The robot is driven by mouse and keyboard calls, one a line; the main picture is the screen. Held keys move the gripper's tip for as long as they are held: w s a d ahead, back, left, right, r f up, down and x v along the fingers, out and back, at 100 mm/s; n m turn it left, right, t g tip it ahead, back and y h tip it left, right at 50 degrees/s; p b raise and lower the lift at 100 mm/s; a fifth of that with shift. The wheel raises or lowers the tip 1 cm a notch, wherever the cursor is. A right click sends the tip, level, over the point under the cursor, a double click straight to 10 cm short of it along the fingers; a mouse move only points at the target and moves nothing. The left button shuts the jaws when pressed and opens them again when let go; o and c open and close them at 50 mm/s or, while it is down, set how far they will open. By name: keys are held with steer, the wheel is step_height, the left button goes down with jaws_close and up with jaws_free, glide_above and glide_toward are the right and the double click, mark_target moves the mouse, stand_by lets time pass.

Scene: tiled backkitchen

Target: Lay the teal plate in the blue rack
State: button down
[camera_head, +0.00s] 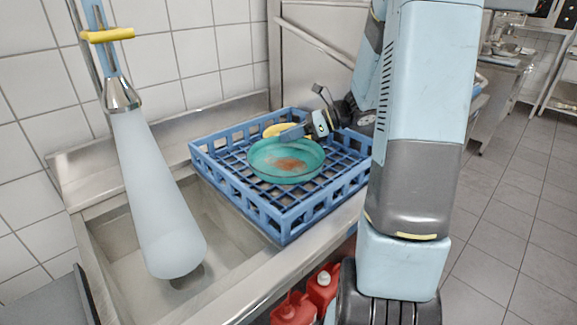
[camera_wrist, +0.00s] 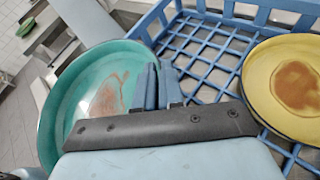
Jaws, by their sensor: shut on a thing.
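The teal plate (camera_head: 286,166) is round with a raised rim and a reddish-brown stain in its middle. In the head view it shows over the blue rack (camera_head: 284,223), a square open crate with a grid floor. My gripper (camera_head: 296,132) is shut on the plate's far rim. In the wrist view the two blue fingers (camera_wrist: 158,84) meet at the rim of the teal plate (camera_wrist: 72,108), which overlaps the near rack wall. I cannot tell whether the plate touches the rack floor.
A yellow plate (camera_wrist: 292,88) with a brown stain lies in the rack, partly hidden behind the teal plate in the head view (camera_head: 274,129). A steel sink (camera_head: 130,247) is left of the rack. A pale hanging sprayer (camera_head: 155,190) stands over the sink. Red bottles (camera_head: 296,308) are below.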

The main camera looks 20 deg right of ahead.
steer(key=shift+f, duration=0.1)
steer(key=shift+f, duration=4.95)
steer(key=c, duration=1.3)
jaws_free()
steer(key=shift+o, duration=0.2)
